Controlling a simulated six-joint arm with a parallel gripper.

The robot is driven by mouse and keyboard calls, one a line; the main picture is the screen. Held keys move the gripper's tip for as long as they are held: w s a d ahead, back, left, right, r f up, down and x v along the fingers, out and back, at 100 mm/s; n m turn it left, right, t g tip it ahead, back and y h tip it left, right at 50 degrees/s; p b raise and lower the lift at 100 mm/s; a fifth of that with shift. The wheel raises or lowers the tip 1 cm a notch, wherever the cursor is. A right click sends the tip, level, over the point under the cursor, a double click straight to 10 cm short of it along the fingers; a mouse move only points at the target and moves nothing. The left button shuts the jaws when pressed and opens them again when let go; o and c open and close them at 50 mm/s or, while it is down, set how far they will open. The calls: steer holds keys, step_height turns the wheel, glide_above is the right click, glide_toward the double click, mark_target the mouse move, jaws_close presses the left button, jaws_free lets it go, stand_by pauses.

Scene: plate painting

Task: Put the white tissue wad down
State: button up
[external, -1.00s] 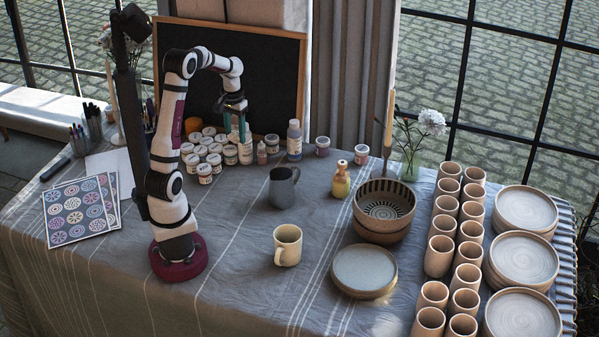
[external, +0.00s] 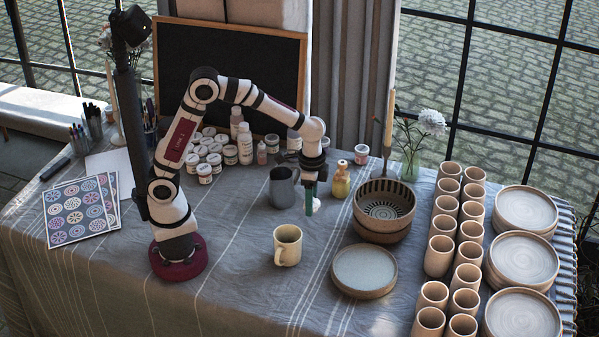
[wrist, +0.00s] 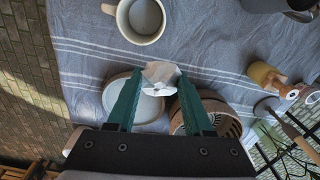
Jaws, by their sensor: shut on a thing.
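My gripper (external: 310,204) points down above the cloth, between the grey pitcher and the bowls. It is shut on the white tissue wad (external: 317,207), which shows at its fingertips. In the wrist view the crumpled white wad (wrist: 160,76) sits between the two green fingers. I cannot tell from the pictures whether the wad touches the cloth.
A cream mug (external: 287,246) stands in front of my gripper, a grey pitcher (external: 283,190) left of it. Stacked bowls (external: 380,226), a plate (external: 364,270) and a yellow bottle (external: 341,182) are to its right. Striped cloth (external: 322,238) lies bare between mug and plate.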

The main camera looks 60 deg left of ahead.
steer(key=s+d+m, duration=0.1)
steer(key=d, duration=0.2)
glide_above(321, 235)
step_height(321, 235, down, 12)
steer(key=shift+s+d+r, duration=0.1)
steer(key=shift+a+f, duration=0.2)
steer(key=shift+f, duration=1.95)
steer(key=shift+f, duration=0.1)
steer(key=o, duration=1.3)
